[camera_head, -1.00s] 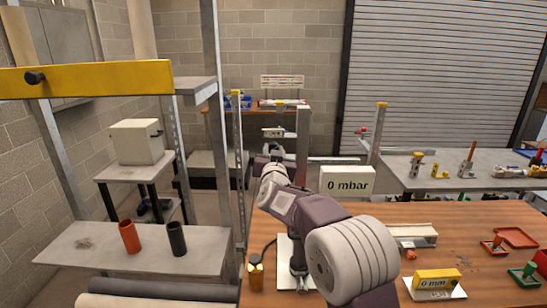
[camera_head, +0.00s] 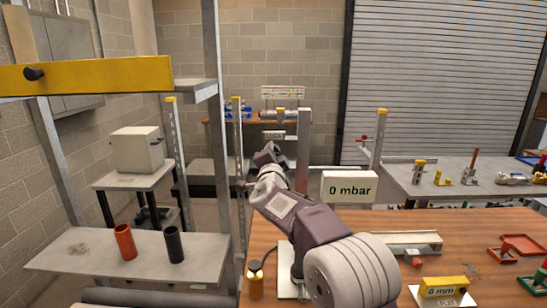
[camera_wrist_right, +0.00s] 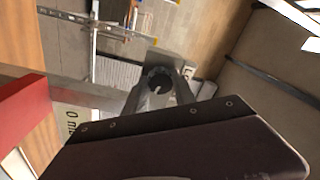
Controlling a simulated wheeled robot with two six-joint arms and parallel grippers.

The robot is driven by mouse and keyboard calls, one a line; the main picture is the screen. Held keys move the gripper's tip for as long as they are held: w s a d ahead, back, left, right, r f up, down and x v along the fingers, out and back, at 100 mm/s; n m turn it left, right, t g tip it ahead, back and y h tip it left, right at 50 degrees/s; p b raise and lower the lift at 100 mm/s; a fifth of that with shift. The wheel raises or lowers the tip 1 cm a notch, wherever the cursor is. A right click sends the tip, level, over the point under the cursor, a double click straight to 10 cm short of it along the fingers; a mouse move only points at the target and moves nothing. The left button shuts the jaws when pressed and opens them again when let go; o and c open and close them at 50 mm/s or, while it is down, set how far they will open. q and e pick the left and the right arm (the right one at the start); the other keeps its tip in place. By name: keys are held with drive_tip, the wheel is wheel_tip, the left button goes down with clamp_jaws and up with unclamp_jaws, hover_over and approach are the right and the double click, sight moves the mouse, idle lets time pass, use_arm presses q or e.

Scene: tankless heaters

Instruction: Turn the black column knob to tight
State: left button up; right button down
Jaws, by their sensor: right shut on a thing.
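A black round knob (camera_wrist_right: 158,76) shows in the right wrist view. It sits between the grey fingers of my right gripper (camera_wrist_right: 160,84), which is shut on it. In the head view my right arm reaches from the bottom right to beside a grey upright column (camera_head: 238,150) with a yellow cap. The knob and fingertips cannot be made out there. I cannot tell from these frames how far the knob is turned. My left gripper is not in view.
A white display (camera_head: 349,188) reads "0 mbar" above the wooden table (camera_head: 380,228). A yellow gauge (camera_head: 440,286) and red trays (camera_head: 520,244) are at the right. Orange (camera_head: 124,242) and black (camera_head: 174,244) tubes stand on a grey shelf (camera_head: 85,262). A yellow beam (camera_head: 100,75) crosses the upper left.

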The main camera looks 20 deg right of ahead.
drive_tip(key=shift+r+m, duration=0.1)
drive_tip(key=shift+m, duration=0.6)
drive_tip(key=c, duration=1)
unclamp_jaws()
drive_tip(key=shift+c, duration=0.2)
drive_tip(key=b+v, duration=0.2)
drive_tip(key=v, duration=0.7)
drive_tip(key=shift+b, duration=0.35)
